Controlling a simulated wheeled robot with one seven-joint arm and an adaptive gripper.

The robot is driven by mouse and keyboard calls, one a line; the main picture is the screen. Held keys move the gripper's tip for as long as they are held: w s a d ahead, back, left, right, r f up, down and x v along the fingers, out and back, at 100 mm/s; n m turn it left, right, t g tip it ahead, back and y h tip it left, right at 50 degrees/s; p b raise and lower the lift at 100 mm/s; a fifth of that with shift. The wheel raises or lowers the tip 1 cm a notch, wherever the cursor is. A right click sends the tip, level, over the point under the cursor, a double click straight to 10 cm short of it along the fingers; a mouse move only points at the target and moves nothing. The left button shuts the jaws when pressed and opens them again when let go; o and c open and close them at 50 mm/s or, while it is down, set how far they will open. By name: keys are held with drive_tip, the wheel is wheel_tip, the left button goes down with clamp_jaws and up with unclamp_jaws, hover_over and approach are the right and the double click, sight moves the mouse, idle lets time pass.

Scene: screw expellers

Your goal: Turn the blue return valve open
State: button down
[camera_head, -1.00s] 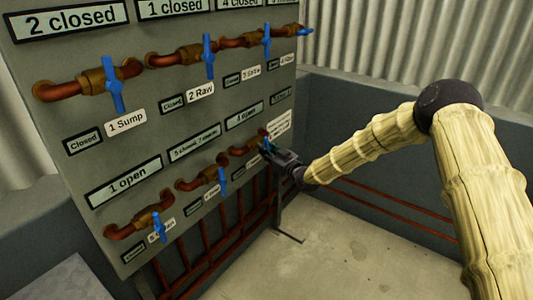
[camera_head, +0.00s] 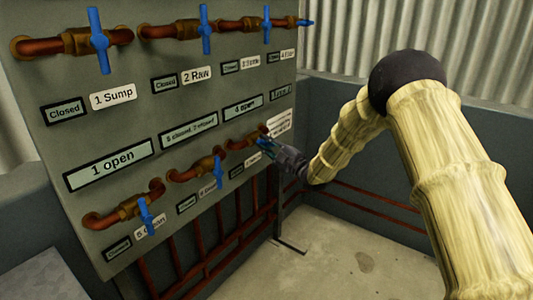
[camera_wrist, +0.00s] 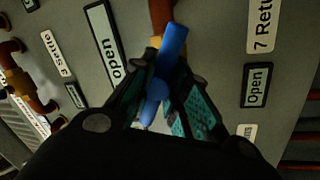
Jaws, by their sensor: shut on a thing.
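The blue return valve handle (camera_wrist: 173,45) is between my gripper's fingers in the wrist view, its upper end sticking out past them. A label beside it starts "7 Retu" (camera_wrist: 263,22), and a small display (camera_wrist: 257,85) there reads "Open". My gripper (camera_wrist: 168,78) is shut on the handle. In the head view my gripper (camera_head: 266,145) is at the right end of the panel's lower pipe row, hiding most of this handle. The copper pipe (camera_wrist: 160,15) runs behind the handle.
The grey panel (camera_head: 100,128) carries other blue-handled valves, including Sump (camera_head: 99,40), Raw (camera_head: 206,30) and a lower-left one (camera_head: 145,216). A display (camera_head: 112,165) reads "1 open". Red pipes (camera_head: 215,250) run below. The floor (camera_head: 330,262) at right is clear.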

drive_tip(key=n+b, duration=0.1)
drive_tip(key=n+y+b, duration=0.1)
drive_tip(key=n, duration=0.1)
drive_tip(key=n+b, duration=0.1)
drive_tip(key=shift+f+g, duration=0.3)
drive_tip(key=shift+g, duration=0.1)
drive_tip(key=shift+r+n+g+y+b, duration=0.15)
drive_tip(key=shift+n+g+y+b, duration=0.3)
drive_tip(key=shift+n+b, duration=1)
drive_tip(key=shift+n, duration=0.35)
drive_tip(key=c, duration=1.4)
unclamp_jaws()
drive_tip(key=shift+r, duration=0.1)
drive_tip(key=shift+o, duration=0.2)
drive_tip(key=v, duration=1.2)
drive_tip(key=shift+d, duration=0.1)
